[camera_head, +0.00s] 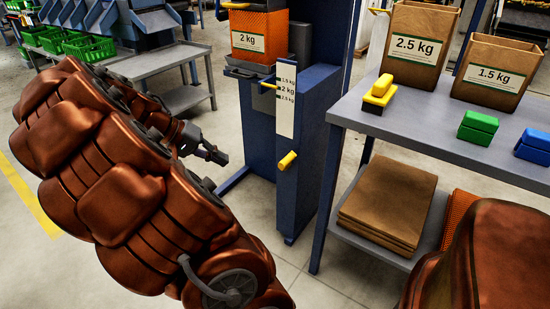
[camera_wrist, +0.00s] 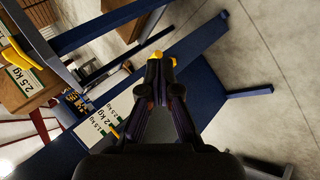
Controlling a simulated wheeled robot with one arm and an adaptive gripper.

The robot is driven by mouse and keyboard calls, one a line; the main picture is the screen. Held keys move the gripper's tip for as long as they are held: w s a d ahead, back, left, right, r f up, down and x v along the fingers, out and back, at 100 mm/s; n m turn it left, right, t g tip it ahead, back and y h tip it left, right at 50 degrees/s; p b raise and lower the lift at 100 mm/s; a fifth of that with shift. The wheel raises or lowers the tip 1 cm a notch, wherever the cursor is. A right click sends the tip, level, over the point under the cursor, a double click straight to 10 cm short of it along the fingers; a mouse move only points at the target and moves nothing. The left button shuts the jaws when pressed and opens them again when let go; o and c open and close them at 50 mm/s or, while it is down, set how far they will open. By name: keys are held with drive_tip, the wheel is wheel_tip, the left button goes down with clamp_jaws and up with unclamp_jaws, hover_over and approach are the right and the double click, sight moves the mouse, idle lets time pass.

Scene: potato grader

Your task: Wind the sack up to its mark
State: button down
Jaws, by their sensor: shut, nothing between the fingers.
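An orange sack (camera_head: 262,33) labelled 2 kg sits on the blue column's carrier in the head view. Beside it a white scale strip (camera_head: 286,120) carries 1.5 kg, 2 kg and 2.5 kg marks from top to bottom. A yellow pointer (camera_head: 268,86) reaches the strip between the 1.5 kg and 2 kg marks or close to the 2 kg one; I cannot tell exactly. A yellow crank handle (camera_head: 287,160) sticks out below the strip. My gripper (camera_head: 224,158) is shut and empty, left of the handle. In the wrist view the handle (camera_wrist: 153,59) shows partly hidden behind the fingertips (camera_wrist: 161,62).
On the right, a grey table (camera_head: 420,125) holds paper sacks labelled 2.5 kg (camera_head: 415,45) and 1.5 kg (camera_head: 497,72), and yellow, green and blue clips. Flat brown sacks (camera_head: 385,205) lie on its lower shelf. A grey cart (camera_head: 150,62) stands behind.

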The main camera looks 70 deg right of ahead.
drive_tip(key=w+d+f+m+g+h, duration=0.1)
drive_tip(key=w+d+f+m+g, duration=0.1)
drive_tip(key=d, duration=0.8)
drive_tip(key=m+h+b, duration=0.1)
drive_tip(key=m+b, duration=0.1)
drive_tip(key=b, duration=0.3)
approach(283, 160)
drive_tip(key=s+d+f, duration=0.2)
drive_tip(key=d, duration=0.4)
drive_tip(key=shift+s+a+f+b, duration=0.15)
drive_tip(key=shift+s+f+b, duration=0.05)
drive_tip(key=shift+s+f, duration=0.25)
drive_tip(key=shift+s+a+f+b, duration=0.2)
drive_tip(key=shift+s+f, duration=0.15)
drive_tip(key=shift+s, duration=0.15)
drive_tip(key=shift+s+a+f+t+b, duration=0.1)
drive_tip(key=shift+s+f+t+b, duration=0.25)
drive_tip(key=shift+s+b, duration=0.35)
